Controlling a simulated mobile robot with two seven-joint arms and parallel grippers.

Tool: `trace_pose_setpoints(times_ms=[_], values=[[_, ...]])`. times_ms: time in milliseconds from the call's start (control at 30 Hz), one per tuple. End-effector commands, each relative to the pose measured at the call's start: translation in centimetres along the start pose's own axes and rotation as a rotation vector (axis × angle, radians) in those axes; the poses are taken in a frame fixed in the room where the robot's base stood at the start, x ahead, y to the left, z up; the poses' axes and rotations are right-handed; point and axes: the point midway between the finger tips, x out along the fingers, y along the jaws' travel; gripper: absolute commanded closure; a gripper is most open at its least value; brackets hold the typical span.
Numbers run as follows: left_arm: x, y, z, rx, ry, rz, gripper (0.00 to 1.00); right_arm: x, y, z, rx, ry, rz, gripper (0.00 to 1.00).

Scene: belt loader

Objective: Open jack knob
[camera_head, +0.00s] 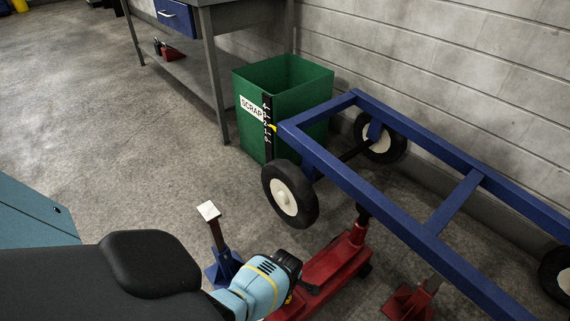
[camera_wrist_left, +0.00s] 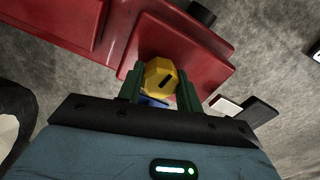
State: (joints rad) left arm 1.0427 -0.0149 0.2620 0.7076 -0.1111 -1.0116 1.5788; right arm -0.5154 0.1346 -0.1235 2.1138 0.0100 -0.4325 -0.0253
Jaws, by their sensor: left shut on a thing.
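The red floor jack (camera_head: 335,258) stands under the blue frame, its lifting post near the frame's side rail. In the left wrist view its red body (camera_wrist_left: 125,28) spans the top. A yellow knob (camera_wrist_left: 160,74) with a dark slot mark sits on the jack. My left gripper (camera_wrist_left: 160,88) has its green fingers on either side of the knob and is shut on it. In the head view my left gripper (camera_head: 300,286) is at the jack's near end, where the arm hides most of the knob. My right gripper is in neither view.
The blue wheeled frame (camera_head: 455,207) fills the right side. A blue jack stand (camera_head: 222,265) stands left of the jack, and a red stand (camera_head: 410,302) stands right of it. A green scrap bin (camera_head: 250,130) is behind. The floor at left is mostly clear.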

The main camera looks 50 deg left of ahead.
Motion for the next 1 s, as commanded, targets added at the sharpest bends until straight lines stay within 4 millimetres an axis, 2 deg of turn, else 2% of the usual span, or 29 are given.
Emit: trace_pose_setpoints(times_ms=[300,833,867,1000], values=[[0.1,-0.2,0.1,-0.116,-0.003,-0.004,0.88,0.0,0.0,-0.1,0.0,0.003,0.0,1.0],[0.1,-0.2,0.1,-0.139,-0.002,-0.004,0.87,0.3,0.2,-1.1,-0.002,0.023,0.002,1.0],[0.1,-0.2,0.1,-0.139,-0.002,-0.004,0.62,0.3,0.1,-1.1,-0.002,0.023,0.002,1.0],[0.1,-0.1,0.1,-0.138,-0.002,-0.003,0.44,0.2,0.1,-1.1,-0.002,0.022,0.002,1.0]])
